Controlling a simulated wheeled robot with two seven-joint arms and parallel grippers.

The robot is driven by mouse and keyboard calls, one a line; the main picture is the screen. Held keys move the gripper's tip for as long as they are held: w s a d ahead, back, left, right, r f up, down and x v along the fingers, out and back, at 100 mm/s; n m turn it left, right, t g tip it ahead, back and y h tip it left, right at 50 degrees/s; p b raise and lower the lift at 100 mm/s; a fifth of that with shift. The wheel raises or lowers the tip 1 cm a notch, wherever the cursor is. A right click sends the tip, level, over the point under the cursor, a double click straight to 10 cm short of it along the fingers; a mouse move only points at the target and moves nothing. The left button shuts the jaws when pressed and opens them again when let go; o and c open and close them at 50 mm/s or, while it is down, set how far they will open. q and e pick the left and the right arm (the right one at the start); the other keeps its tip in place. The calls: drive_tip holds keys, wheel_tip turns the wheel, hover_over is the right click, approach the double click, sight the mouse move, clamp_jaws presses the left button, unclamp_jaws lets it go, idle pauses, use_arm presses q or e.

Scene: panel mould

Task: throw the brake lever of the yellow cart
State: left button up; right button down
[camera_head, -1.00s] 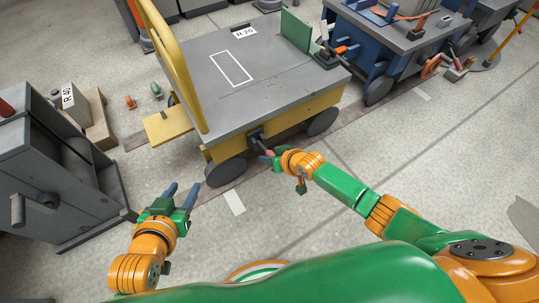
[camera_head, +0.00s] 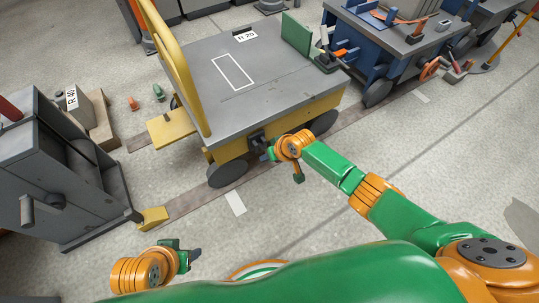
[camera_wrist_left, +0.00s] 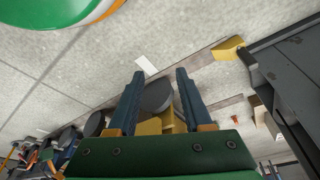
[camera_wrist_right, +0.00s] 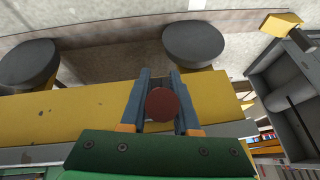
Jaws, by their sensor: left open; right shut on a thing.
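The yellow cart (camera_head: 240,85) has a grey deck marked R 20 and a yellow push handle at its left end. A dark lever bracket (camera_head: 257,139) sits on its near side between the wheels. My right gripper (camera_head: 268,153) is at that bracket. In the right wrist view its fingers (camera_wrist_right: 160,88) are shut on the reddish-brown round knob (camera_wrist_right: 162,105) of the brake lever, seen end-on. The lever's shaft is mostly hidden. My left gripper (camera_head: 196,253) is low at the left, away from the cart. Its fingers (camera_wrist_left: 157,82) stand apart and empty in the left wrist view.
A grey machine (camera_head: 60,180) stands at the left, with a yellow wedge (camera_head: 152,217) on the floor by it. A blue cart (camera_head: 375,45) stands beyond the yellow cart at the right. The floor in front of the yellow cart is mostly clear.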

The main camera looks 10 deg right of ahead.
idle(0.3)
drive_tip(key=c, duration=0.7)
unclamp_jaws()
drive_tip(key=shift+o, duration=0.2)
drive_tip(key=shift+r+p, duration=0.25)
drive_tip(key=shift+p, duration=0.05)
drive_tip(key=p+v, duration=0.3)
drive_tip(key=shift+r, duration=0.1)
drive_tip(key=p+v, duration=0.2)
drive_tip(key=v, duration=0.1)
drive_tip(key=shift+s+d+r+p, duration=0.1)
drive_tip(key=shift+p, duration=0.25)
use_arm(q)
drive_tip(key=s+a+f+g, duration=0.1)
drive_tip(key=s+f, duration=0.2)
drive_tip(key=f, duration=1)
drive_tip(key=shift+s, duration=0.35)
